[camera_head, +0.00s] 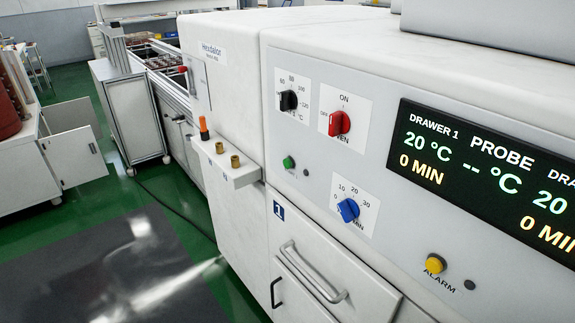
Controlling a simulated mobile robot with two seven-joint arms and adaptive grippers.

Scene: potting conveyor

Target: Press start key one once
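A green round button (289,162) sits on the white front panel of the machine, between the red knob above and the blue knob below. It bears no readable label, so I cannot tell for certain that it is start key one. Neither of my grippers is in view, and nothing touches the button.
A black knob (288,100), a red knob (339,123), a blue knob (348,210) and a yellow alarm button (435,263) stick out of the panel. The display (490,170) reads 20 °C, 0 MIN for drawer 1. A small shelf (240,176) juts out at left.

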